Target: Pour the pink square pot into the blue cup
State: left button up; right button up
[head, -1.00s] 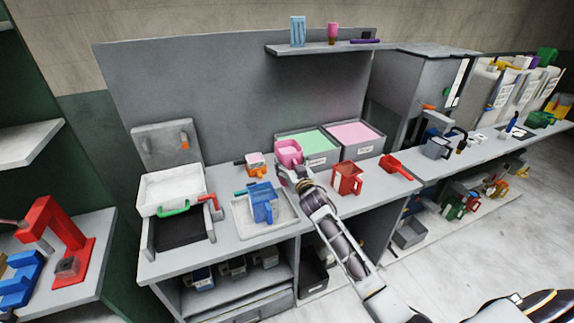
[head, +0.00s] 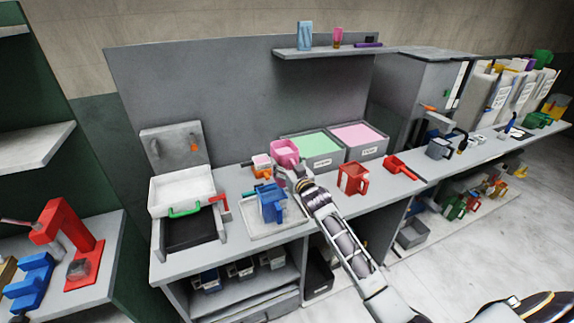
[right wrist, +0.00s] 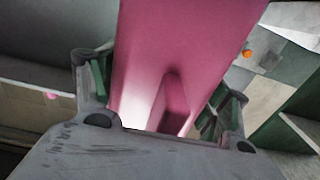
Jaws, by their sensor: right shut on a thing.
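The pink square pot (head: 286,150) is in my right gripper (head: 282,169) in the head view, held in front of the green bin and up behind the blue cup. The pot's opening faces up and pink content shows inside. In the right wrist view the pot (right wrist: 190,45) fills the middle, between the two fingers of the gripper, which is shut on it. The blue cup (head: 271,205) stands upright on a pale tray (head: 290,222) on the bench, apart from the pot. My left gripper is not in view.
An orange pot (head: 261,172) with a pink top stands close behind the blue cup. A green-filled bin (head: 325,163) and a pink-filled bin (head: 372,152) are at the back. A red cup (head: 352,180) stands right of my arm.

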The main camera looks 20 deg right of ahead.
jog(key=shift+a+r, duration=0.1)
jog(key=shift+r, duration=0.05)
jog(key=shift+d+f+n+b, duration=0.4)
jog(key=shift+n+b, duration=0.2)
jog(key=shift+n, duration=0.3)
jog(key=shift+d+f+n+b, duration=0.3)
jog(key=shift+d+n+b, duration=0.25)
jog(key=shift+n, duration=0.35)
dwell(0.6)
jog(key=shift+w+d+r+n+b, duration=0.1)
jog(key=shift+d+n+b, duration=0.3)
jog(key=shift+n, duration=0.5)
jog(key=shift+d+f+n+b, duration=0.2)
jog(key=shift+n+b, duration=0.25)
jog(key=shift+n, duration=0.5)
jog(key=shift+d+f+n+b, duration=0.15)
jog(key=shift+n+b, duration=0.3)
jog(key=shift+n, duration=0.5)
jog(key=shift+f+n+b, duration=0.45)
jog(key=shift+n+b, duration=0.1)
jog(key=shift+n, duration=0.45)
jog(key=shift+f+n+b, duration=0.45)
jog(key=shift+n+b, duration=0.1)
jog(key=shift+n, duration=0.45)
jog(key=shift+a+f+n, duration=0.15)
jog(key=shift+f+n, duration=0.45)
jog(key=shift+n, duration=0.35)
jog(key=shift+a+f+n, duration=0.15)
jog(key=shift+f+n, duration=0.4)
jog(key=shift+n, duration=0.4)
